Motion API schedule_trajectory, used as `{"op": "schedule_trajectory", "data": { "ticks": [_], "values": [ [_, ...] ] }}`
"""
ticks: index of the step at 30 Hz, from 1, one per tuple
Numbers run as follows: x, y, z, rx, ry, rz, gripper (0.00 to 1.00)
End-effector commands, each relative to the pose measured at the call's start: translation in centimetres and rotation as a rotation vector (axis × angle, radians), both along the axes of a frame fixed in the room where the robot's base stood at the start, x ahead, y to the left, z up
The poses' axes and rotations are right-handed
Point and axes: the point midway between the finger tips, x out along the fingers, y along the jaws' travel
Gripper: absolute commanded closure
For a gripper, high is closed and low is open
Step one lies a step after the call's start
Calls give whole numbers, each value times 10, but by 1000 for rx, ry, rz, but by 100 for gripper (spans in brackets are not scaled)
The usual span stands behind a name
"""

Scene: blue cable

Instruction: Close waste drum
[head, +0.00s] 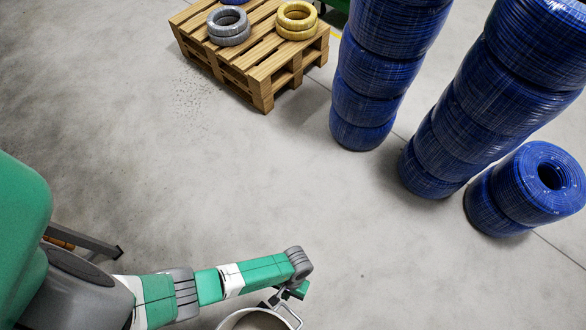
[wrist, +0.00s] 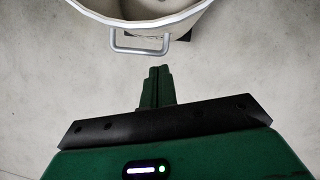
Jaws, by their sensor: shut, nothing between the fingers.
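The waste drum, a pale round container with a thick rim, shows cut off at the bottom edge of the head view (head: 232,317). It also shows at the top of the wrist view (wrist: 92,28), where its open top and inside are seen. A grey metal loop handle (wrist: 140,51) sticks out from its near rim; it shows in the head view too (head: 291,312). My gripper (wrist: 160,70) is shut and empty. Its fingertips point toward the drum, just short of the handle and slightly to its right in the wrist view. I cannot see a separate lid.
A wooden pallet (head: 262,70) with grey coils (head: 229,31) and yellow coils (head: 296,22) stands at the top. Tall stacks of blue cable coils (head: 368,85) and a short stack (head: 520,195) stand at right. The concrete floor between is clear.

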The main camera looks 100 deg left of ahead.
Motion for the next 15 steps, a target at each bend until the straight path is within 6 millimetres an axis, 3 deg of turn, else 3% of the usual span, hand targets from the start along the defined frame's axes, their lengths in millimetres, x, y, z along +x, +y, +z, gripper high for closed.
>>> {"op": "schedule_trajectory", "data": {
  "ticks": [1, 5, 9, 15],
  "values": [
    [-1, -4, -17, -2, 2, -3, 100],
    [-3, -14, -42, -1, 1, -3, 100],
    [-10, -36, -33, 0, 1, -6, 100],
    [-12, -50, -33, 1, -1, -1, 100]
  ]
}}
